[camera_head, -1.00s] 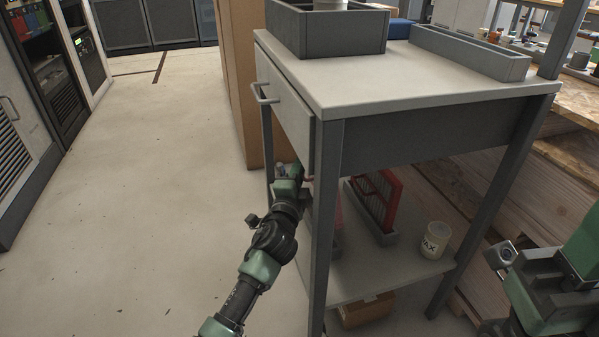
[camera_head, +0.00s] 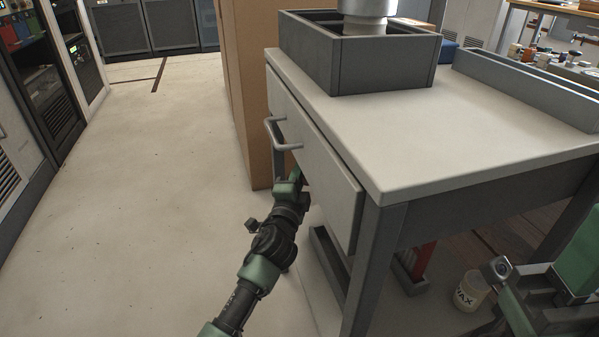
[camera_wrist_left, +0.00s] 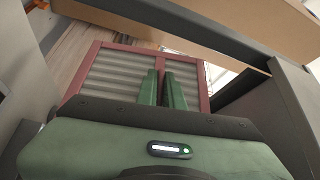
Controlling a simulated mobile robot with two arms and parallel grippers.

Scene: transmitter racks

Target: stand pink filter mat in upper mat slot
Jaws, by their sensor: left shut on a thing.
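My left gripper (camera_head: 290,187) is beside the drawer side of the grey table, below the drawer handle. In the left wrist view, its green fingers (camera_wrist_left: 163,88) are shut on the pink filter mat (camera_wrist_left: 92,68), a pink-red frame with grey pleats. The mat is hidden in the head view. A long narrow grey trough (camera_head: 530,85) lies on the tabletop; I cannot tell whether it is the upper mat slot. My right gripper (camera_head: 545,300) is partly in view at the lower right; its fingers do not show.
The lower shelf bears an empty grey trough (camera_head: 328,262), a red mat (camera_head: 421,260) in another trough, and a white pot (camera_head: 470,291). A grey box (camera_head: 385,62) holding a metal cylinder (camera_head: 367,10) stands on the tabletop (camera_head: 440,125). The floor at left is clear.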

